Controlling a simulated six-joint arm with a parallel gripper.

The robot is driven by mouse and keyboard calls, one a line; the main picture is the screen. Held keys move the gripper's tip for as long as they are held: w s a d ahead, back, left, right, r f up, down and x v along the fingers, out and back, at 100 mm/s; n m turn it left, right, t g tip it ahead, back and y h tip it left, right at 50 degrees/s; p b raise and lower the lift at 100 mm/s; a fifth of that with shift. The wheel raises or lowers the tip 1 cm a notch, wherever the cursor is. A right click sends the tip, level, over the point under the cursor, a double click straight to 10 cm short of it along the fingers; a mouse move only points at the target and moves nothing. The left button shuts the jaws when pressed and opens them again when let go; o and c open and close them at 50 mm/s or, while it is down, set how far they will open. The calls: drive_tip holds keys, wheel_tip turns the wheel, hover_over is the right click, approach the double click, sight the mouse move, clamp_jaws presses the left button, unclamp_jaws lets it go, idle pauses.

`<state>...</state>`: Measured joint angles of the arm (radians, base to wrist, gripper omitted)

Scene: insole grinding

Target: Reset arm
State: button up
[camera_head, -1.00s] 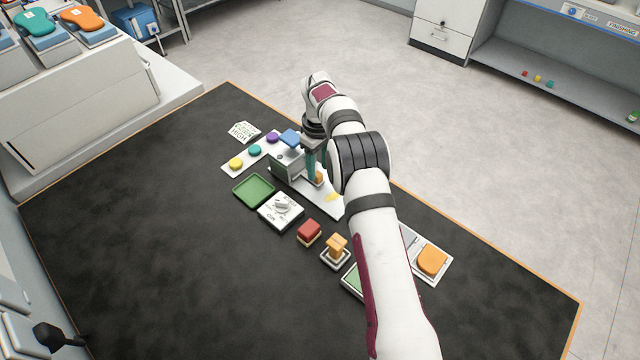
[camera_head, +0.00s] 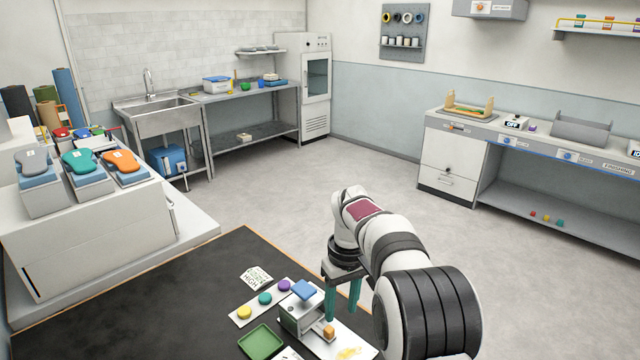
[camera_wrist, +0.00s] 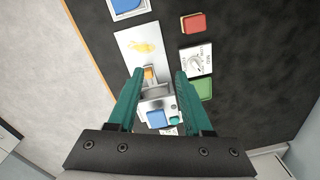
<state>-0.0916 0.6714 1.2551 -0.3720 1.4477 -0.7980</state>
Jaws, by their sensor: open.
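My gripper (camera_head: 342,300) is at the end of my arm, above the far right part of the black mat (camera_head: 215,290). Its teal fingers point down. In the wrist view my gripper (camera_wrist: 158,78) has its two fingers spread apart with nothing between them. Under it is a small grey machine (camera_head: 297,318) with a blue top (camera_head: 304,290) and an orange block (camera_head: 328,332). The machine also shows in the wrist view (camera_wrist: 160,104), between and beyond the fingers. My fingers look apart from it.
A strip with yellow (camera_head: 244,312), teal (camera_head: 265,298) and purple (camera_head: 284,285) buttons lies left of the machine. A green tray (camera_head: 262,342) is nearer. A stand with colored insoles (camera_head: 120,160) is at left.

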drive_tip(key=s+d+r+m, duration=0.15)
drive_tip(key=s+r, duration=0.25)
drive_tip(key=s, duration=0.4)
drive_tip(key=s+r+m, duration=0.3)
drive_tip(key=s, duration=0.4)
drive_tip(key=s+f+m, duration=0.1)
drive_tip(key=s+m, duration=0.2)
drive_tip(key=s, duration=0.7)
drive_tip(key=s+f+m+y, duration=0.1)
drive_tip(key=s+f+m, duration=0.1)
drive_tip(key=s, duration=0.8)
drive_tip(key=shift+d+f+m, duration=0.2)
drive_tip(key=shift+m, duration=0.45)
